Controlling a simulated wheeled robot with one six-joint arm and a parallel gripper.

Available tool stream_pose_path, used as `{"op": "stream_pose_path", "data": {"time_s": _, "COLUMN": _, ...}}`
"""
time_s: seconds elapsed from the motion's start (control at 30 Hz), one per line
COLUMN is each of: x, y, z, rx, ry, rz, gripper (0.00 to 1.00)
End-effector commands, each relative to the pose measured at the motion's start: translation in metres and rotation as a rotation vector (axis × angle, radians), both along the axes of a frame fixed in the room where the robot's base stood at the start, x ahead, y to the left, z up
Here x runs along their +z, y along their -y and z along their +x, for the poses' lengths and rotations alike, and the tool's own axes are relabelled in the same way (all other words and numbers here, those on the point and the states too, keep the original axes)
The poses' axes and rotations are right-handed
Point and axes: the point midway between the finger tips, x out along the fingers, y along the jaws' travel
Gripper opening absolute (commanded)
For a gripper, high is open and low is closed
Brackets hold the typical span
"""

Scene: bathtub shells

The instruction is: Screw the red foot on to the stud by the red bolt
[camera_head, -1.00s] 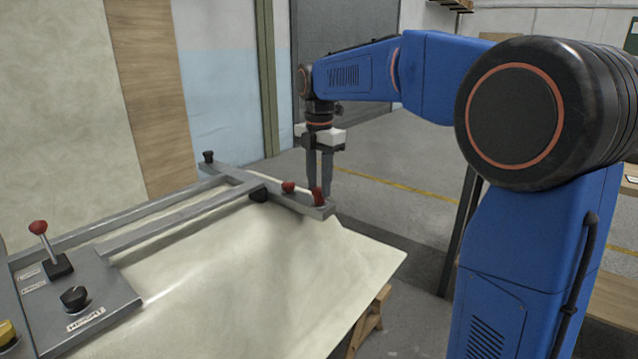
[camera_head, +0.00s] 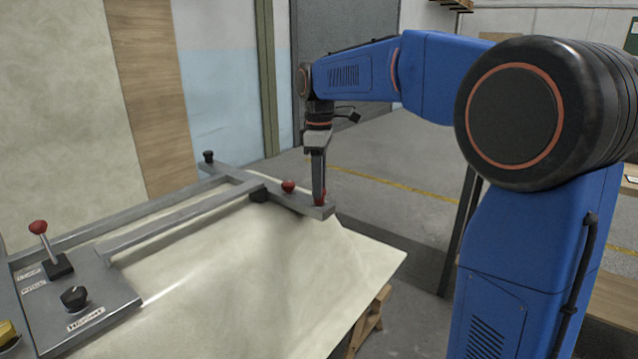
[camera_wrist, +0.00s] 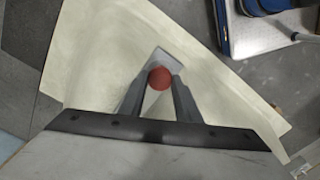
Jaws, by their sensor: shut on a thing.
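My gripper (camera_head: 320,196) points straight down over the near right end of the grey metal frame and is shut on the red foot (camera_head: 321,201). The fingers hide most of the foot in the head view. In the wrist view it is a round red shape (camera_wrist: 160,77) between the fingertips. A second red piece, seemingly the red bolt (camera_head: 288,186), stands on the same bar just to the left. The stud is hidden under the foot and fingers, so I cannot tell whether the threads are engaged.
The grey frame (camera_head: 180,212) lies on the cream tub shell (camera_head: 270,260). Black knob-like feet stand at its far corner (camera_head: 208,156) and under its bar (camera_head: 258,196). A panel with a red-topped lever (camera_head: 39,228) is at the left. Floor is free beyond the shell.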

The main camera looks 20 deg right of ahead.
Motion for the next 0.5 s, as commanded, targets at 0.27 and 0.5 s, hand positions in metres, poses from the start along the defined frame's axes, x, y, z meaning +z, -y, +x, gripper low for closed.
{"op": "stream_pose_path", "data": {"time_s": 0.27, "x": 0.0003, "y": 0.0, "z": 0.0002, "rx": -0.053, "ry": 0.001, "rz": 0.0, "gripper": 0.04}}
{"op": "stream_pose_path", "data": {"time_s": 0.5, "x": 0.0002, "y": 0.0, "z": 0.0001, "rx": -0.052, "ry": 0.001, "rz": 0.0, "gripper": 0.52}}
